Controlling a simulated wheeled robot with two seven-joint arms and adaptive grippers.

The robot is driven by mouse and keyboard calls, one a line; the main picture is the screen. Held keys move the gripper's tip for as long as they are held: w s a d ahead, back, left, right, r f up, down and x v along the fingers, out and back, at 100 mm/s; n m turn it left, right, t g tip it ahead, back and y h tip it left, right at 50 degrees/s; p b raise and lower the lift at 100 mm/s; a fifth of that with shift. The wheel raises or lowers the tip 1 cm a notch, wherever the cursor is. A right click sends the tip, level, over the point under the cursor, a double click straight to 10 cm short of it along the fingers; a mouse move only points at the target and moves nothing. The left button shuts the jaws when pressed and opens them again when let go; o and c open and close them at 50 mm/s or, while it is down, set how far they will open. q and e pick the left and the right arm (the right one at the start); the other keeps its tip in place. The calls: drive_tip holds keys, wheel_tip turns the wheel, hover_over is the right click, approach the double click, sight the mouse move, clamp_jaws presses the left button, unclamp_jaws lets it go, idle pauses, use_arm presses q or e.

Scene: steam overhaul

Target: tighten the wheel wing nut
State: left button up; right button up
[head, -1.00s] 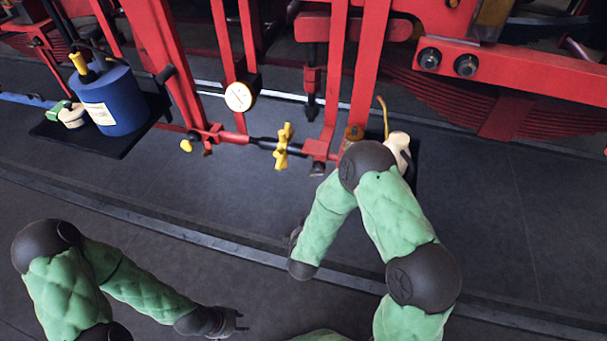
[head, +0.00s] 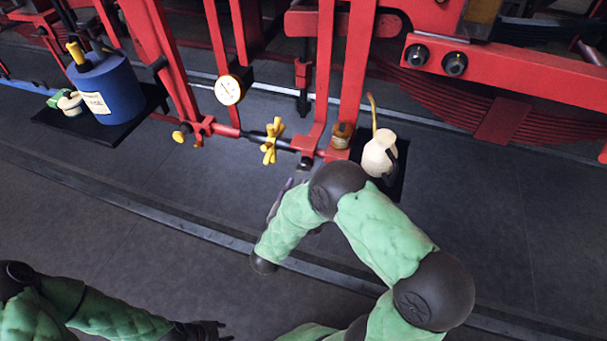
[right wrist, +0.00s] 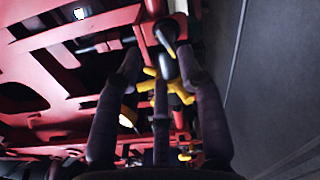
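The yellow wing nut (head: 271,140) sits on a dark rod between red frame parts, in the middle of the head view. It also shows in the right wrist view (right wrist: 176,88), partly covered by a finger. My right gripper (head: 284,190) is below the wing nut in the head view, mostly hidden behind my own arm. In the right wrist view my right gripper (right wrist: 159,62) has its fingers spread, with the wing nut showing between and beyond them; I see no grip on it. My left gripper (head: 208,330) is low at the bottom edge, away from the frame, its opening unclear.
A round white gauge (head: 228,90) hangs left of the wing nut, above a small yellow knob (head: 180,136). A cream oil can (head: 379,155) stands to the right. A blue canister (head: 108,88) stands on a black mat at left. The dark floor in front is mostly clear.

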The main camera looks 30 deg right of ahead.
sight(309, 163)
drive_tip(key=shift+b+x, duration=0.95)
drive_tip(key=shift+x, duration=2.4)
clamp_jaws()
